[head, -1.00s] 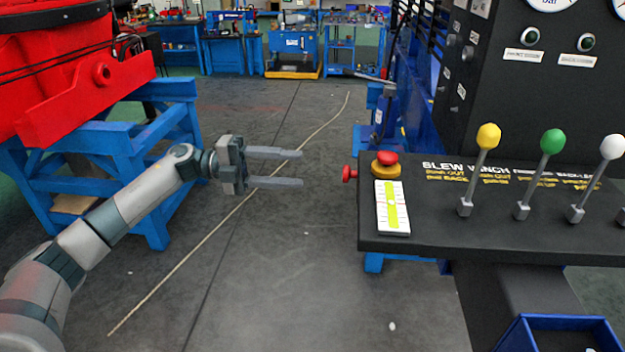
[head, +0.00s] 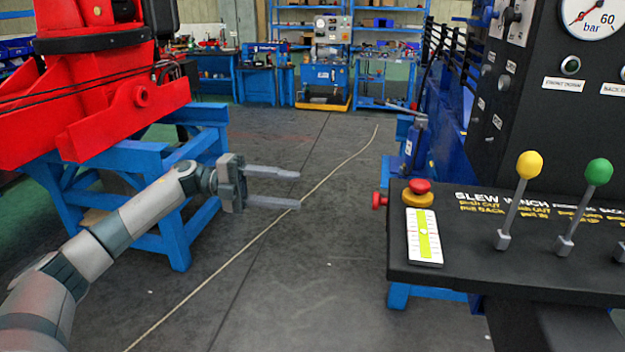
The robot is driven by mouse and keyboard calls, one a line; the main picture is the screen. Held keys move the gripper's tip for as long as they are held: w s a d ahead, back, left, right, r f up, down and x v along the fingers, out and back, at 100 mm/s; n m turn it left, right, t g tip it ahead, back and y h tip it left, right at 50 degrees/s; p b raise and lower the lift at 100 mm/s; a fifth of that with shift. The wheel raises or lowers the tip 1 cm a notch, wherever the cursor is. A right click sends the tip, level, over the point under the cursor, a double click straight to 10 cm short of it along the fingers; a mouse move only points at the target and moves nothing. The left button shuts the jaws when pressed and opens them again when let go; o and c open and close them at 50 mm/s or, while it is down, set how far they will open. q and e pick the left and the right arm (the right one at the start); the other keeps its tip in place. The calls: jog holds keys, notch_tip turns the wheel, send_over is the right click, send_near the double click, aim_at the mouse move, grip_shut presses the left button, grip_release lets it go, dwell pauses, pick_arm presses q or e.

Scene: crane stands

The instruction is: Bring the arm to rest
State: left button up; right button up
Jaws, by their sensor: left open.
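My left arm comes in from the lower left of the head view. Its gripper (head: 298,188) is open and empty, with the two fingers apart and pointing right. It hangs over the open floor, between the blue stand on the left and the control console on the right, touching nothing. My right gripper is not in view.
A black console (head: 470,272) at the right carries a yellow-knobbed lever (head: 528,168), a green-knobbed lever (head: 596,175), a red stop button (head: 419,187) and a level gauge (head: 423,238). A red crane part (head: 110,120) rests on a blue stand (head: 180,235).

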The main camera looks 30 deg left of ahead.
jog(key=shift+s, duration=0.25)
